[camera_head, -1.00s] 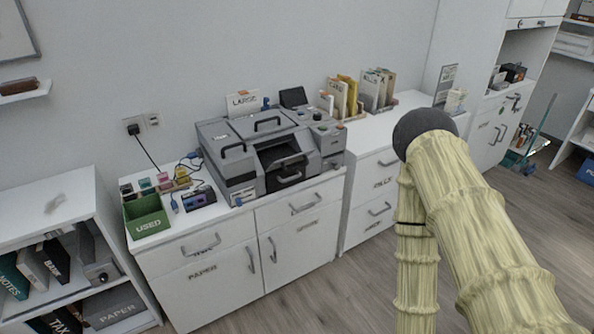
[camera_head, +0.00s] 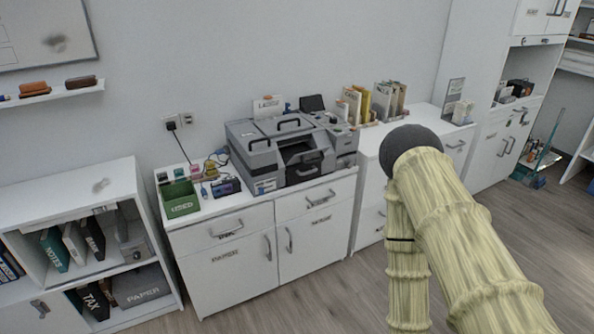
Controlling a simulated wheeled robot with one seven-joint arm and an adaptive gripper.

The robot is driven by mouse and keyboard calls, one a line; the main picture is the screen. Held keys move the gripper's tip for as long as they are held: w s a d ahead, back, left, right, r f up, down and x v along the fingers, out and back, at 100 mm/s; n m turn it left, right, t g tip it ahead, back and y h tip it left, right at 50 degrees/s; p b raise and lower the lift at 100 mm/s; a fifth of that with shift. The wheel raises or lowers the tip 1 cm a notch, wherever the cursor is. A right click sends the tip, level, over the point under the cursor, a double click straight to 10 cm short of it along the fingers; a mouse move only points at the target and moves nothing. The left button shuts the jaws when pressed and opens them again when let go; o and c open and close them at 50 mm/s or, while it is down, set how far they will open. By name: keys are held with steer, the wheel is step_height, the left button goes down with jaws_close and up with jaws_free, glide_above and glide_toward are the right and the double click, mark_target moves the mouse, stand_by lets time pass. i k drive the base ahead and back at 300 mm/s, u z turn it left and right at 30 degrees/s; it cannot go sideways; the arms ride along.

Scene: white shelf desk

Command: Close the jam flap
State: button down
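The grey machine (camera_head: 262,160) stands on the white cabinet against the wall. It has a dark opening (camera_head: 300,149) in its front. A dark panel with a grey handle (camera_head: 307,171) sits low at this opening and looks like the jam flap, lowered open; its exact angle is too small to tell. Black handles show on the machine's lid. My arm, in a pale yellow ribbed sleeve with a dark round joint, fills the right foreground, well apart from the machine. My gripper is not in view.
A green bin (camera_head: 180,198) and small coloured items stand left of the machine. File holders (camera_head: 388,100) stand on the counter (camera_head: 424,115) to the right. A low white shelf (camera_head: 78,190) with binders is at left. Wooden floor (camera_head: 300,308) in front of the cabinets is clear.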

mark_target(303, 157)
steer(key=u, duration=0.2)
steer(key=i, duration=1)
steer(key=z, duration=0.6)
